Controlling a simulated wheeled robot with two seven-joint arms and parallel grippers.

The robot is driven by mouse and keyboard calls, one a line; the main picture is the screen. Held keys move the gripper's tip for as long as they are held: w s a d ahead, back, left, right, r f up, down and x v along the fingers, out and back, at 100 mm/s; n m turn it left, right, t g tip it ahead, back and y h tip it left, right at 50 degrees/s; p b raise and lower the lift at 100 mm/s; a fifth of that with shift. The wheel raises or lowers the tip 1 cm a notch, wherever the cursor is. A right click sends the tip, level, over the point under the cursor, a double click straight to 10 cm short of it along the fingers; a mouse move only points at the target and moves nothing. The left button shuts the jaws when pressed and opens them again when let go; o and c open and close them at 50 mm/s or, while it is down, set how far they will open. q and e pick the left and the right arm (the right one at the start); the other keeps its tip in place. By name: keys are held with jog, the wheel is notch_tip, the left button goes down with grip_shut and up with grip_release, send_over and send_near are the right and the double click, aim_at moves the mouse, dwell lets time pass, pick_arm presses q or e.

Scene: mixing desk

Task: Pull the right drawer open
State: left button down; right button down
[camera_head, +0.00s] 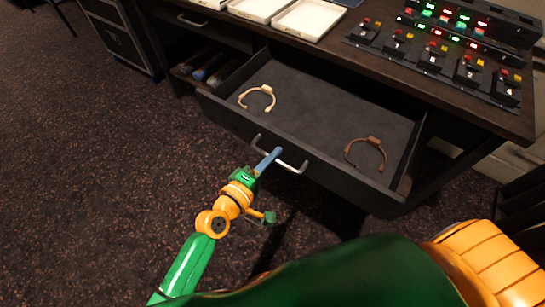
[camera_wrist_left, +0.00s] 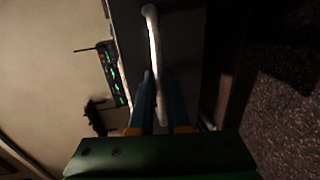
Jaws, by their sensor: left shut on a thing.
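The right drawer (camera_head: 320,108) is pulled out from the desk, with its dark grey inside showing. Its silver bar handle (camera_head: 291,168) is on the front face. My left gripper (camera_head: 268,161) is shut on the handle near its middle. In the left wrist view the two blue fingers (camera_wrist_left: 163,105) stand on either side of the pale handle bar (camera_wrist_left: 154,45). Two headband-like rings lie in the drawer, a pale one (camera_head: 258,96) at the left and a brown one (camera_head: 367,152) at the right. My right gripper does not show.
White trays (camera_head: 308,19) and a row of control boxes with lit buttons (camera_head: 433,60) stand on the desk top. The carpet (camera_head: 90,180) in front is clear.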

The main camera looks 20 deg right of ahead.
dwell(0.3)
pick_arm(q)
jog(key=c, duration=0.9)
grip_release()
jog(key=p+v, duration=0.1)
jog(key=v, duration=0.6)
